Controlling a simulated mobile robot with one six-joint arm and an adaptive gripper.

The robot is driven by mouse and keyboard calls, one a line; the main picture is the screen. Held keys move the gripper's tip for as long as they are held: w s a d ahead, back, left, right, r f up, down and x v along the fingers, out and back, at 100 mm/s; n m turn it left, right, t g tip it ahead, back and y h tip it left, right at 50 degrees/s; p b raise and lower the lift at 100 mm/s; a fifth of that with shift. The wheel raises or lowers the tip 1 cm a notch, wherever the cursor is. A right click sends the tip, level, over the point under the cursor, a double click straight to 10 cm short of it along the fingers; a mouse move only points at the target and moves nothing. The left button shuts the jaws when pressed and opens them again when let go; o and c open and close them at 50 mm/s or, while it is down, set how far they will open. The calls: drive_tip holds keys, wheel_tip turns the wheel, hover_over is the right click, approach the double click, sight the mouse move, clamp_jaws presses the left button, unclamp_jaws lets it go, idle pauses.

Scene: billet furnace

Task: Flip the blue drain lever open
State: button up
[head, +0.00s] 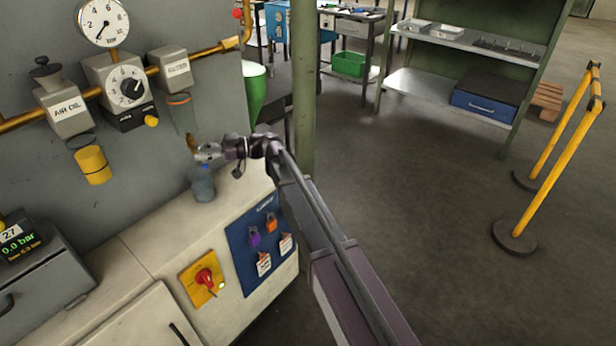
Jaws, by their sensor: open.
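A small blue piece (206,166), which looks like the drain lever, shows just below my gripper (198,151). It is tiny in view, and I cannot tell its angle. A small brass-coloured part (190,143) shows at the gripper's tip, under the grey filter bowl (182,114). The filter head (169,66) is on the brass pipe above. My gripper points left at the drain, its fingers small and partly merged with the parts there. I cannot tell whether it touches the lever. A translucent blue-grey cup (203,186) stands on the cabinet top below.
A regulator (128,83), a gauge (102,20) and an air oil unit (66,110) with a yellow bowl (92,164) are left of the filter. A green post (303,80) stands close to my arm. The cabinet front has a red switch (206,280).

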drive_tip(key=shift+r+n+h+p, duration=0.3)
drive_tip(key=shift+h+p, duration=0.1)
drive_tip(key=shift+p, duration=0.25)
drive_tip(key=shift+w+d+f, duration=0.1)
drive_tip(key=shift+d, duration=0.1)
drive_tip(key=v, duration=1.4)
drive_tip(key=s+d+f+m+t+h+p, duration=0.2)
drive_tip(key=s+d+m+h+p, duration=0.3)
drive_tip(key=d+m, duration=0.2)
drive_tip(key=s+d+f+m+t+h+p, duration=0.2)
drive_tip(key=s+d+m+h+p, duration=0.3)
drive_tip(key=d, duration=0.3)
drive_tip(key=shift+s+f+m, duration=0.4)
drive_tip(key=shift+s+m, duration=0.4)
drive_tip(key=shift+m, duration=0.1)
